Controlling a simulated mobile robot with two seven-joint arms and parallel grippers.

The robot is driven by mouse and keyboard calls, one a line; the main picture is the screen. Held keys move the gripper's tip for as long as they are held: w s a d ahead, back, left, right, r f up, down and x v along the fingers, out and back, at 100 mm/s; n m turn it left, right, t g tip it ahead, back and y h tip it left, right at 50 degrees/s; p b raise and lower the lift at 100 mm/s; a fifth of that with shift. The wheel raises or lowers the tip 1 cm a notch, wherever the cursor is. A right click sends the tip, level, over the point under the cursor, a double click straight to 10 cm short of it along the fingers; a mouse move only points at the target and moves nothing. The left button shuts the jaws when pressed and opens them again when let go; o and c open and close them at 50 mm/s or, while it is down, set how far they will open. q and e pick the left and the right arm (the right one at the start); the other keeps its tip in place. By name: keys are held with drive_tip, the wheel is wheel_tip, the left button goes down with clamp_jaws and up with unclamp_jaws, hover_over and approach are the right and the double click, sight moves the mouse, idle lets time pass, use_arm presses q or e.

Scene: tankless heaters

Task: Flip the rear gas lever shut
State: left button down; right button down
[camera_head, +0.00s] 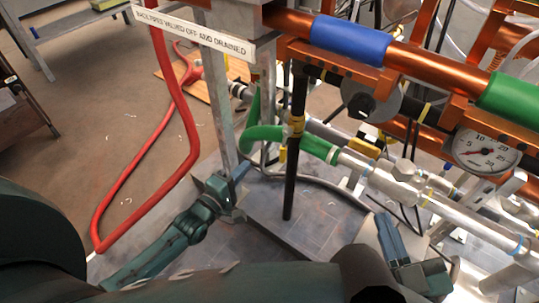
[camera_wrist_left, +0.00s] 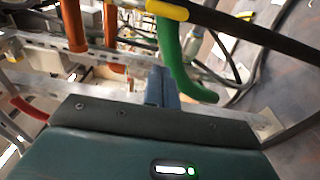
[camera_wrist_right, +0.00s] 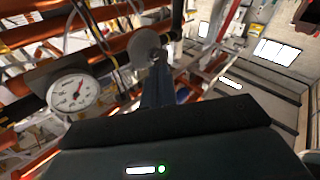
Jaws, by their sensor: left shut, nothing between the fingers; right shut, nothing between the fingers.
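I cannot clearly pick out the rear gas lever. A black pipe (camera_head: 291,165) stands upright with a yellow piece (camera_head: 296,124) on it; a yellow piece on a black pipe also shows in the left wrist view (camera_wrist_left: 167,10). Another small yellow part (camera_head: 364,147) sits among the fittings behind. My left gripper (camera_head: 241,172) is shut and empty, left of the black pipe, near a grey metal post. In the left wrist view its fingers (camera_wrist_left: 161,72) point up beside a green hose. My right gripper (camera_head: 381,219) is shut and empty, below the silver pipework; its fingers (camera_wrist_right: 156,70) appear below a grey disc.
A green hose (camera_head: 267,133) joins a silver pipe (camera_head: 385,180). Copper pipes, a grey disc (camera_head: 385,99) and a dial gauge (camera_head: 486,151) crowd the right. A red hose (camera_head: 150,205) loops at left. A white label (camera_head: 192,31) hangs above. Open floor lies at left.

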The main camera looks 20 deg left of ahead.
sight(285, 146)
use_arm(q)
drive_tip(key=shift+d, duration=0.1)
drive_tip(key=w+d+b, duration=0.4)
drive_tip(key=w+d, duration=0.2)
drive_tip(key=w, duration=0.1)
drive_tip(key=shift+w, duration=0.15)
use_arm(e)
drive_tip(key=shift+w+a+m+y, duration=0.2)
drive_tip(key=shift+a+m+y, duration=0.1)
drive_tip(key=shift+a+m, duration=0.1)
use_arm(q)
drive_tip(key=shift+a, duration=0.1)
use_arm(e)
drive_tip(key=shift+d+r, duration=0.15)
